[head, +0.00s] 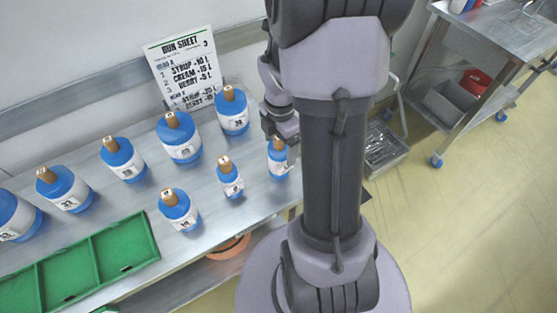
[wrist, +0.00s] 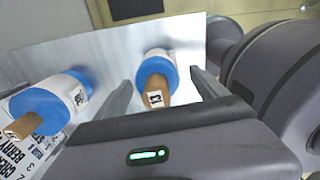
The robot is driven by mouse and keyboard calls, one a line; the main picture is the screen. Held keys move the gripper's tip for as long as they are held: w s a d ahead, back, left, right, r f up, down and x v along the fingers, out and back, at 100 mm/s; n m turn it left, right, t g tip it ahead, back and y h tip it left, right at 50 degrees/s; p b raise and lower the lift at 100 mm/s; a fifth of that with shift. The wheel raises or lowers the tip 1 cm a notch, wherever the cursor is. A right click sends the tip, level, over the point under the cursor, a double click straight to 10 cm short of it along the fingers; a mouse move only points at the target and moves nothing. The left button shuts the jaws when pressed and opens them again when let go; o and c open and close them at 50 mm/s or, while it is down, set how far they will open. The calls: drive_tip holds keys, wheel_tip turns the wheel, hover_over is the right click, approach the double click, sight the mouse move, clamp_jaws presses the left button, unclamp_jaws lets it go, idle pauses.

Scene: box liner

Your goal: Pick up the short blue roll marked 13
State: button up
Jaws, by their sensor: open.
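A short blue roll (head: 278,160) with a white band and tan core stands upright on the steel bench, directly under my gripper (head: 284,139) and partly hidden by it. In the wrist view this roll (wrist: 158,69) lies between the two open fingers of my gripper (wrist: 161,76). The fingers are apart from each other and hold nothing.
A short roll (head: 231,181) and another (head: 179,213) stand to the left. Taller rolls (head: 181,146) line the back. A green divided tray (head: 125,246) lies at front left. A run sheet (head: 183,65) leans on the wall. A steel cart (head: 468,62) stands at right.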

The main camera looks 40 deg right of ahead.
drive_tip(key=f, duration=0.1)
drive_tip(key=f+b, duration=0.1)
drive_tip(key=f, duration=0.1)
drive_tip(key=f+b, duration=0.1)
drive_tip(key=shift+w+f, duration=0.25)
drive_tip(key=shift+r, duration=0.15)
drive_tip(key=shift+c, duration=0.4)
drive_tip(key=shift+d, duration=0.1)
clamp_jaws()
drive_tip(key=shift+r, duration=0.1)
